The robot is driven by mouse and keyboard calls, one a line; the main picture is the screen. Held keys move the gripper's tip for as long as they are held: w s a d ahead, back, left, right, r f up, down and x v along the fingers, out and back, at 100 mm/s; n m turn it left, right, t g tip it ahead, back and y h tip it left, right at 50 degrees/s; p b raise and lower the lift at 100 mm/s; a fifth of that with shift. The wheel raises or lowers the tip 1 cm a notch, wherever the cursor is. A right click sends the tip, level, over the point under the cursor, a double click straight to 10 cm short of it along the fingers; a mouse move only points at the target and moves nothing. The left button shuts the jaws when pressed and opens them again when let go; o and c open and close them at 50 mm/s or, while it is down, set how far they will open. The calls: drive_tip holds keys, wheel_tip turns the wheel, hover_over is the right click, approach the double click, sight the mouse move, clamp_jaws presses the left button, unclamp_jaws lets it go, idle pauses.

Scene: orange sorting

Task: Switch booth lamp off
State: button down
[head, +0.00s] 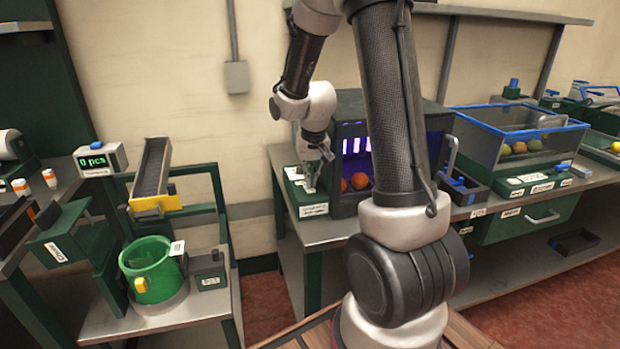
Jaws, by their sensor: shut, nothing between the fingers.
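The booth (432,112) is a dark box on the metal bench, open at the front. Its lamp (356,146) glows violet-white inside, so it is lit. Two orange fruits (359,181) lie in the booth. A green box with a white label (313,210) stands at the booth's left side; the label is too small to read. My gripper (311,189) is shut and empty, pointing down at the top of this green box. I cannot tell whether it touches the box. Any switch there is hidden by my gripper or too small to make out.
My arm covers part of the booth's front. A blue-rimmed clear bin (488,127) with fruit stands to the right. At left are a green bucket (152,270), a chute (152,169) and a display (95,160) reading 0 pcs. A shelf edge (510,16) runs above the booth.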

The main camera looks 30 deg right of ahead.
drive_tip(key=shift+f, duration=0.25)
